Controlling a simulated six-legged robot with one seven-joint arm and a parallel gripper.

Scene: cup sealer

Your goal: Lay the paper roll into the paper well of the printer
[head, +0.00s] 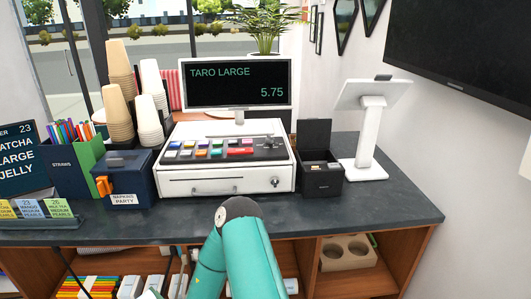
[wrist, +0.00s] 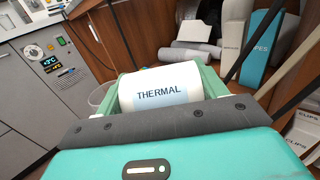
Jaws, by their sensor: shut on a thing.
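The paper roll (wrist: 160,90) is white and marked THERMAL. It lies crosswise between the green fingers of my gripper (wrist: 160,80), which is shut on it, in the wrist view. The printer (head: 320,178) is the small black box on the counter, right of the cash register in the head view, with its lid (head: 314,134) standing open. Its well faces up, but its inside is hard to make out. The head view shows my teal arm reaching down in front of the counter; my gripper and the roll are out of sight there.
The cash register (head: 185,186) and a white tablet stand (head: 370,140) flank the printer. The counter (head: 390,200) is clear in front of it.

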